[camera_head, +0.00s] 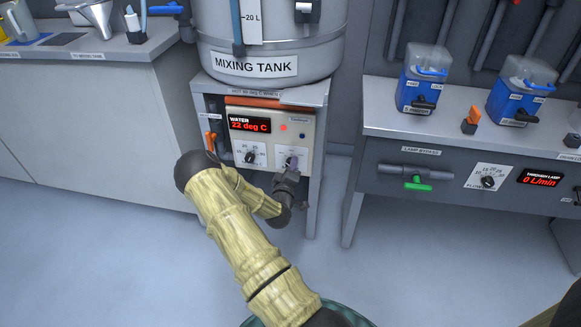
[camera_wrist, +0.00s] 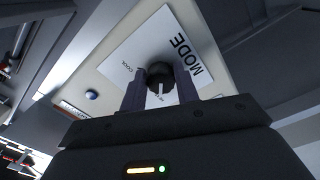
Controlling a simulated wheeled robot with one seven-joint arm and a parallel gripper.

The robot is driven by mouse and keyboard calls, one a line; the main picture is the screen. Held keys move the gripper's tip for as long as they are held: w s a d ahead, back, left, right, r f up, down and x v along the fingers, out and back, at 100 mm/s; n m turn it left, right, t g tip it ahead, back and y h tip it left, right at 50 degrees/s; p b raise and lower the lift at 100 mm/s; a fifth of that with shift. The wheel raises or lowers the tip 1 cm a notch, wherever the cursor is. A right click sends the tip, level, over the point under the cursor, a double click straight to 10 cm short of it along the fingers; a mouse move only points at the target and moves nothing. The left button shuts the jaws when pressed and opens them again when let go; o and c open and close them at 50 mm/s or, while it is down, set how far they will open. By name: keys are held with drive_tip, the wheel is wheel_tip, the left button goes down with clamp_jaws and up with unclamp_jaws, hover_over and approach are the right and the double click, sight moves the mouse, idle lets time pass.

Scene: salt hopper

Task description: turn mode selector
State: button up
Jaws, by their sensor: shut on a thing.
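The mode selector is a black round knob (camera_wrist: 160,72) on a white plate marked MODE (camera_wrist: 180,45). Its white pointer line points toward my gripper's palm in the wrist view. A small label, seemingly COOL, is printed on the plate beside the knob. My gripper (camera_wrist: 161,88) has a finger on each side of the knob and is shut on it. In the head view my gripper (camera_head: 290,167) reaches the right dial of the control panel (camera_head: 297,127) under the mixing tank (camera_head: 270,65) and hides most of the knob.
The panel also carries a red display (camera_head: 250,125) reading 22 deg C, a left dial (camera_head: 250,156), and small lights. An orange-handled valve (camera_head: 211,138) is at the left. A bench with blue containers (camera_head: 422,85) stands at the right. The floor (camera_head: 400,265) between is clear.

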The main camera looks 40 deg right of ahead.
drive_tip(key=shift+a, duration=0.1)
idle(0.3)
drive_tip(key=o, duration=1)
drive_tip(key=p+v, duration=0.3)
drive_tip(key=v, duration=1.4)
drive_tip(key=shift+s+a+p, duration=0.1)
drive_tip(key=shift+s+p, duration=0.1)
drive_tip(key=shift+p, duration=0.1)
